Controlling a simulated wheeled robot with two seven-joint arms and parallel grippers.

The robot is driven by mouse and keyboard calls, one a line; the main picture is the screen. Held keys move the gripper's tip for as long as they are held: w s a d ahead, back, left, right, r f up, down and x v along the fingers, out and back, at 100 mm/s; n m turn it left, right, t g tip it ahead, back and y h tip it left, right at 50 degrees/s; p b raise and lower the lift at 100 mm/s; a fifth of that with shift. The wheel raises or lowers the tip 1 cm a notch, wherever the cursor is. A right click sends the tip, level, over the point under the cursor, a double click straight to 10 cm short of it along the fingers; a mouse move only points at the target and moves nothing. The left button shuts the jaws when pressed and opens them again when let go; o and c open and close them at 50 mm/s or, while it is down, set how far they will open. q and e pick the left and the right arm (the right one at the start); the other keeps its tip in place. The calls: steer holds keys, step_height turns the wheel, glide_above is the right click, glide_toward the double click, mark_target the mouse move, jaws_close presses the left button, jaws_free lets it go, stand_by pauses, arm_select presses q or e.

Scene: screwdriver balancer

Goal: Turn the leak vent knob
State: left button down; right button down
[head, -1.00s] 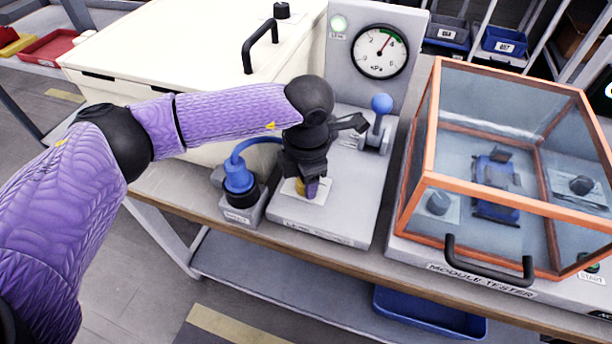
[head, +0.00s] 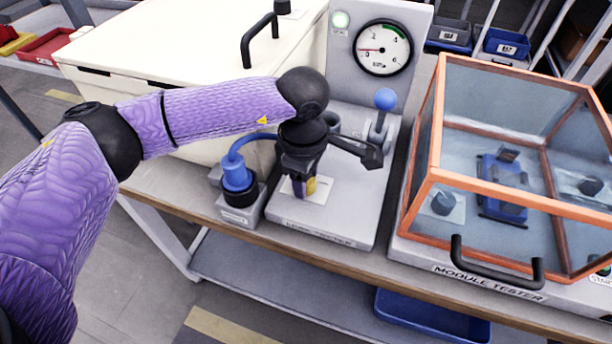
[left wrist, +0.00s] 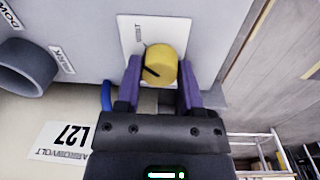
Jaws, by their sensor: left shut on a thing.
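The leak vent knob (left wrist: 161,64) is yellow with a dark line on its face, on a white label plate of the leak tester (head: 345,232). In the head view the knob (head: 311,187) is partly hidden by my gripper. My left gripper (head: 304,190) reaches down over it from above. In the left wrist view the purple fingers of my left gripper (left wrist: 161,84) are on both sides of the knob, shut on it. The pressure gauge (head: 383,48) has its needle pointing left, near 0. My right gripper is not in view.
A blue-knobbed lever (head: 385,100) stands behind my gripper. A blue plug (head: 236,172) with a cable sits in a holder at left. An orange-framed clear cover (head: 433,135) is on the right. A cream box (head: 150,70) stands at back left.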

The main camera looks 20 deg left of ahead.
arm_select(q)
steer(key=shift+m, duration=0.7)
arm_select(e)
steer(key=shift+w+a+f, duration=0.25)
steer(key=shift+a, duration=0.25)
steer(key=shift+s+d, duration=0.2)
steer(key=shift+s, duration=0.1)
arm_select(q)
steer(key=shift+c, duration=2.4)
jaws_free()
steer(key=shift+o, duration=1.3)
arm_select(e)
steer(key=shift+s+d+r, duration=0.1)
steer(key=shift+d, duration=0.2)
